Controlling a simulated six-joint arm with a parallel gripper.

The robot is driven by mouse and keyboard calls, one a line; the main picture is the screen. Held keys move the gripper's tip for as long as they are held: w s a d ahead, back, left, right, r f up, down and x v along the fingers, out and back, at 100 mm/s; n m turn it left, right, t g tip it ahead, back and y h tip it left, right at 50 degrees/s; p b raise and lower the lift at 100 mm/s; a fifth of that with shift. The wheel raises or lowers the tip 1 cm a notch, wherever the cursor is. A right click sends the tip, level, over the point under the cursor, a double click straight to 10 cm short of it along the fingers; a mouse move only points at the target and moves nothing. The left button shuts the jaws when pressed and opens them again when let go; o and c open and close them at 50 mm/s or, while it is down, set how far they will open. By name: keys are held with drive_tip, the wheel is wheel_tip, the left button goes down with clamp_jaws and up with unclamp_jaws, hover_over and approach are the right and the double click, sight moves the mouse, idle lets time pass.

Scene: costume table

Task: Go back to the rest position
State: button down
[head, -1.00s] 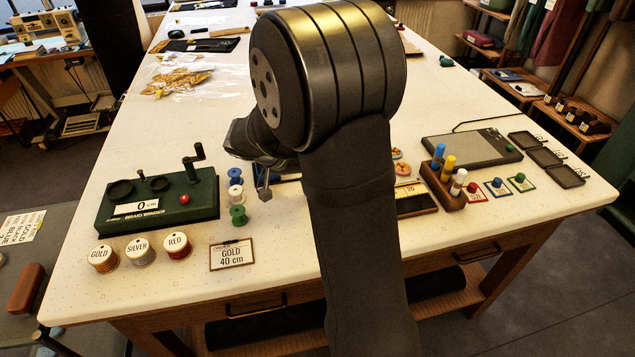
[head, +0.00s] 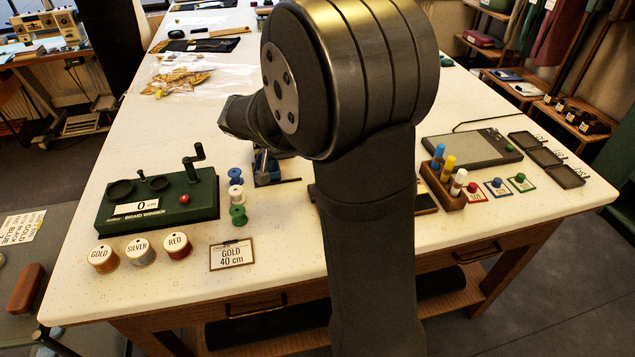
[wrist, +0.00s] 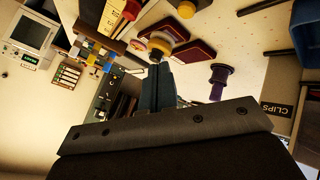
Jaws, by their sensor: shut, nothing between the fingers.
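My gripper (head: 262,165) shows at the end of my dark arm in the head view, partly behind the arm, just right of the blue spool (head: 236,175). In the wrist view my gripper's fingers (wrist: 156,68) are together with nothing between them. The view there is tilted. A purple spool (wrist: 219,82) stands to the right of the fingers, and a round yellow-topped piece (wrist: 160,45) lies just beyond the tips.
The green braid winder (head: 160,203) stands at left, with gold, silver and red spools (head: 139,252) before it. A "GOLD 40 cm" card (head: 232,255) lies near the front edge. A wooden holder with coloured tubes (head: 443,187) and a grey pad (head: 470,148) stand right.

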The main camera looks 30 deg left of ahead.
drive_tip(key=shift+f, duration=0.15)
drive_tip(key=shift+f, duration=0.75)
wheel_tip(320, 180, up, 6)
drive_tip(key=shift+f, duration=0.2)
drive_tip(key=shift+f, duration=0.1)
